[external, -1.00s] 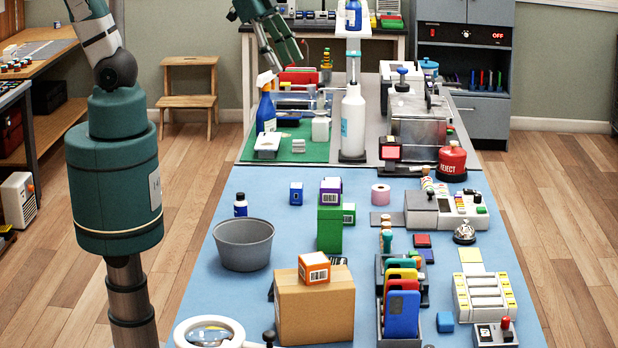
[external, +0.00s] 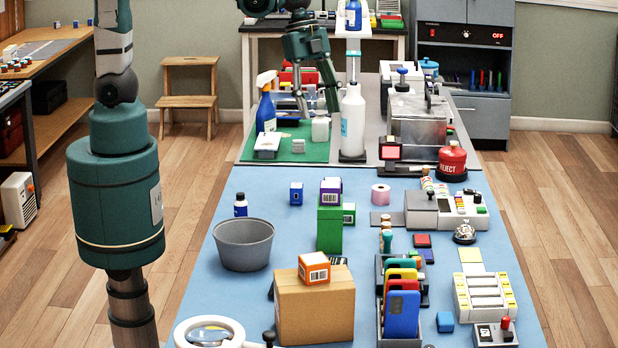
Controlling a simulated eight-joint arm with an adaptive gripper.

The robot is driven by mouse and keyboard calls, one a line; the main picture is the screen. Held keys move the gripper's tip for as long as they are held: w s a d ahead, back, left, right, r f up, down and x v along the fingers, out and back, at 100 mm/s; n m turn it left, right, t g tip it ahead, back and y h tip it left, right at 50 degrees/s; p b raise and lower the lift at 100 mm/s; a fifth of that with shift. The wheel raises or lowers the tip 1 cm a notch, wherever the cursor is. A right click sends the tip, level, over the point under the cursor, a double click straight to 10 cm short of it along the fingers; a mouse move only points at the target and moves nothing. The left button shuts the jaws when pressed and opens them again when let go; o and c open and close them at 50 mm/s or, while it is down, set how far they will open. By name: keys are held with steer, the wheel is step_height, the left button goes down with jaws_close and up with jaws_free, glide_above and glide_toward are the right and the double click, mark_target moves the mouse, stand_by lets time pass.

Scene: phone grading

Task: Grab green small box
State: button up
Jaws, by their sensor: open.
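A small green box (external: 349,213) with a white barcode label sits on the blue mat, right against or just behind a taller green box (external: 329,232). The taller box partly hides it, and I cannot tell whether they touch. A purple box (external: 331,192) with a label rests on top of the taller green box. My gripper (external: 317,108) is open and points down over the green mat at the far end of the table, between the blue spray bottle and the white bottle. It is well behind the green boxes, and I see nothing held in it.
The white bottle (external: 353,122) and blue spray bottle (external: 266,108) flank my gripper. A grey bucket (external: 243,244), a cardboard box (external: 314,311) with an orange box (external: 313,268), and a pink tape roll (external: 381,194) surround the green boxes. A blue box (external: 296,193) stands to their left.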

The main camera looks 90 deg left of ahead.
mark_target(347, 205)
steer(key=w+d+f+m+g+b, duration=0.1)
steer(key=w+d+f+m+b, duration=0.1)
steer(key=f, duration=0.7)
steer(key=w+d+f+m+g+h+b, duration=0.1)
steer(key=w+d+f+m+b, duration=0.1)
steer(key=w+f+m, duration=0.3)
steer(key=shift+w+f+g+h, duration=0.3)
steer(key=shift+w+f+g, duration=0.1)
steer(key=shift+f, duration=1.6)
steer(key=shift+b+x, duration=0.45)
steer(key=shift+x, duration=0.85)
steer(key=shift+f, duration=0.1)
steer(key=shift+b+x, duration=0.55)
steer(key=shift+x, duration=1.9)
steer(key=shift+a, duration=0.15)
steer(key=c, duration=1)
